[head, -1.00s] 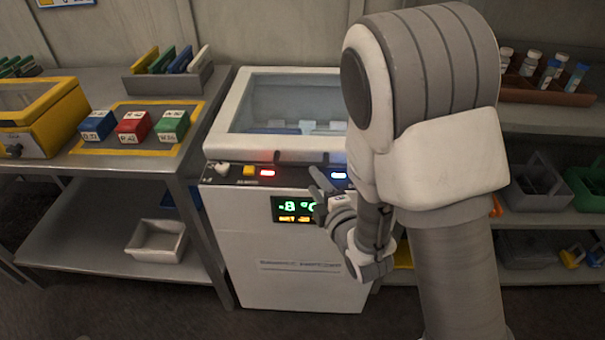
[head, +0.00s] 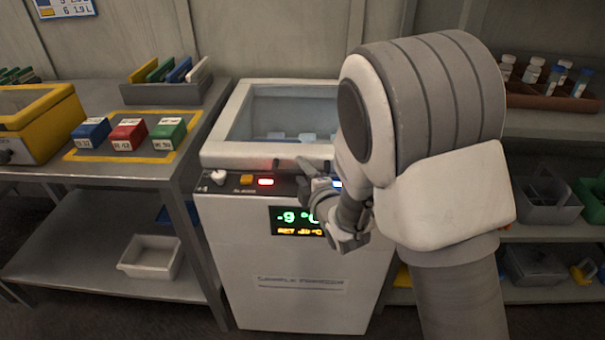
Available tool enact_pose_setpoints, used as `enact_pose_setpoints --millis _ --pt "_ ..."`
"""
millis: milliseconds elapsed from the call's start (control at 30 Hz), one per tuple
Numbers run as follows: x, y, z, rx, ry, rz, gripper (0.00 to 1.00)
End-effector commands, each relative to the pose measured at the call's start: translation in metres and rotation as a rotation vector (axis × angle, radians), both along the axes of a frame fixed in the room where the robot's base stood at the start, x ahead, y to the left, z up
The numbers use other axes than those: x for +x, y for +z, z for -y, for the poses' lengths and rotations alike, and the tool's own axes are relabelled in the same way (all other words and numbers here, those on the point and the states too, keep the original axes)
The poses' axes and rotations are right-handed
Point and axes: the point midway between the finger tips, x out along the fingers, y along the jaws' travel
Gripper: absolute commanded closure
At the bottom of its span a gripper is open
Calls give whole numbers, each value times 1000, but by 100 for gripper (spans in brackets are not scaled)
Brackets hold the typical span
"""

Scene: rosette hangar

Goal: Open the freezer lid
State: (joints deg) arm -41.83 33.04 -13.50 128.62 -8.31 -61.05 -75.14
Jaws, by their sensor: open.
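The freezer (head: 292,275) is a white chest with a front panel and a green display. Its white-framed lid (head: 238,157) with a clear window lies shut on top. A dark handle shows at the lid's front edge, partly hidden by my gripper. My gripper (head: 306,172) is at the front of the lid, near the handle, with its fingers pointing toward the lid's edge. It is open and holds nothing; I cannot tell whether it touches the handle. My arm hides the freezer's right side.
The panel has a white knob (head: 217,176), a yellow button (head: 246,180) and a lit red switch (head: 265,182). A left bench holds blue (head: 91,132), red (head: 129,134) and green (head: 167,134) boxes and a yellow case (head: 40,122). Right shelves hold a vial rack (head: 545,97).

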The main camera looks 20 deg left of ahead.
Motion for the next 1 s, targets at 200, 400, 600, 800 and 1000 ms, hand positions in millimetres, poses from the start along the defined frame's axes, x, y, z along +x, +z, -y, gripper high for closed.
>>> enact_pose_setpoints --millis 200,400,600,800,1000 --pt "2 0 -2 0 0 0 50" --pt "2 0 -1 0 0 0 68" --pt "2 0 -1 0 0 0 100" --pt "2 0 -1 0 0 0 100" --pt "2 -1 -1 0 0 0 100"
